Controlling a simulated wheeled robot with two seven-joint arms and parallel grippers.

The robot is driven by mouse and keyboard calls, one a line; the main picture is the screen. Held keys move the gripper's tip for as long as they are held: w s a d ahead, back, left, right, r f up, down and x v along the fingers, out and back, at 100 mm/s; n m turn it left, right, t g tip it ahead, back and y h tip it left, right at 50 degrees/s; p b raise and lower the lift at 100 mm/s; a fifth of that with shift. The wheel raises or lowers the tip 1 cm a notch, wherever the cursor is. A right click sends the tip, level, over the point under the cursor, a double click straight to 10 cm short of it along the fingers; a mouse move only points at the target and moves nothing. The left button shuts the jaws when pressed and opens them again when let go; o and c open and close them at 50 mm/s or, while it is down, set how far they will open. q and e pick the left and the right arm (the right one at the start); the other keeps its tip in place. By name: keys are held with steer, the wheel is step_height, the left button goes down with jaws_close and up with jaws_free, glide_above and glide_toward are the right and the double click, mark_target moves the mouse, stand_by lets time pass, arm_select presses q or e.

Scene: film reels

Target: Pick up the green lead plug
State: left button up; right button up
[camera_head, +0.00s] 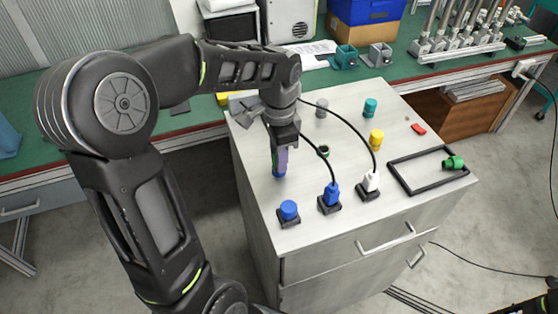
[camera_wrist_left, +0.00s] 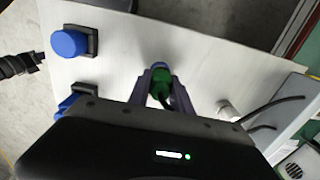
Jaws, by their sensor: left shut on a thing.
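My left gripper (camera_head: 280,162) points down over the left part of the grey cabinet top. Its fingers are shut on a green plug (camera_wrist_left: 160,88), seen between them in the left wrist view. A blue part (camera_head: 278,172) shows just beyond the fingertips, and also in the left wrist view (camera_wrist_left: 158,66). I cannot tell whether it is joined to the green plug. In the head view the gripper hides the green plug. Another bright green piece (camera_head: 453,162) lies at the right, by a black rectangular frame (camera_head: 394,178). My right gripper is not in view.
Near the front edge are a blue-capped socket (camera_head: 289,209), a blue plug (camera_head: 331,192) and a white plug (camera_head: 370,180) with black cables. A dark green ring (camera_head: 323,150), yellow piece (camera_head: 376,138), teal piece (camera_head: 370,107) and grey cylinder (camera_head: 321,108) stand behind.

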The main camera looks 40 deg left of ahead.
arm_select(q)
jaws_close()
steer(key=shift+w+r, duration=0.1)
steer(key=shift+r, duration=0.5)
step_height(320, 180, up, 9)
steer(key=shift+f+b, duration=0.1)
steer(key=shift+b, duration=0.3)
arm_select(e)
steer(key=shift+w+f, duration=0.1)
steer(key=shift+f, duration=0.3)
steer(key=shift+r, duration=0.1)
